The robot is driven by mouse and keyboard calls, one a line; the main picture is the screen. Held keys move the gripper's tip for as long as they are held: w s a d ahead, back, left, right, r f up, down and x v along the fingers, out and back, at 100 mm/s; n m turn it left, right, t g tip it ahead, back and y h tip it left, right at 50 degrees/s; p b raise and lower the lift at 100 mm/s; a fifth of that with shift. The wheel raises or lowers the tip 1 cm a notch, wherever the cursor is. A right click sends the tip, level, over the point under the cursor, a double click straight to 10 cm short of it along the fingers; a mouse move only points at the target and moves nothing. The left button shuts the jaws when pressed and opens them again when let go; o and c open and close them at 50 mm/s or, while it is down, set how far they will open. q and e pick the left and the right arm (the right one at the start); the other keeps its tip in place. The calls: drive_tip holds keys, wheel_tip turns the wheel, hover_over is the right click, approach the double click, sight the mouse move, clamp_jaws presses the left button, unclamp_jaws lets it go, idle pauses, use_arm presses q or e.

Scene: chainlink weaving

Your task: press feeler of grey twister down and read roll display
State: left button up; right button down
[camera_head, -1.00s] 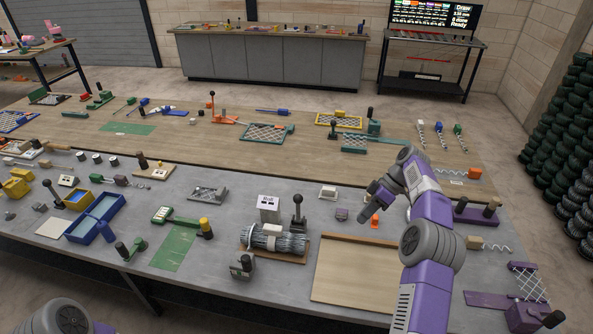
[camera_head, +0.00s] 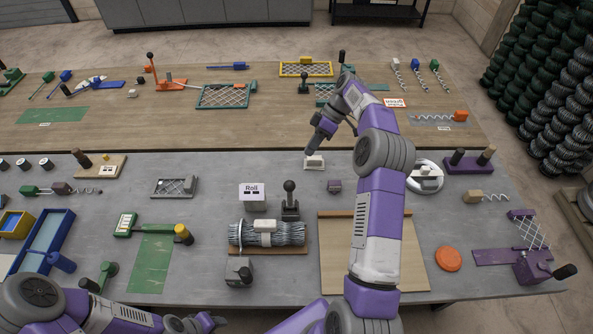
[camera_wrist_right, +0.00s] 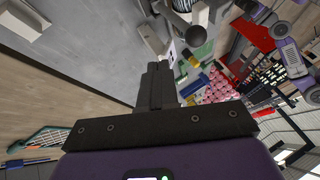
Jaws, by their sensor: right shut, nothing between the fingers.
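The grey twister stands at the front middle of the grey table: a grey lever with a dark ball knob (camera_head: 289,186) beside a bundle of grey wire (camera_head: 285,234) on a wooden board. A white block (camera_head: 264,224) sits on the bundle. I cannot tell which part is the feeler. My right gripper (camera_head: 311,150) is shut and empty, behind and to the right of the lever, apart from it. Its closed fingers show in the right wrist view (camera_wrist_right: 157,72).
A green mat (camera_head: 153,262) lies left. Grey table top is bare between these.

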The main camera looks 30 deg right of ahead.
sight(290, 195)
drive_tip(key=s+a+f, duration=0.2)
drive_tip(key=a+f, duration=0.3)
drive_tip(key=a, duration=0.1)
drive_tip(key=shift+s+a+p, duration=0.2)
drive_tip(key=shift+a+p, duration=0.2)
drive_tip(key=shift+p, duration=0.05)
drive_tip(key=shift+a, duration=0.1)
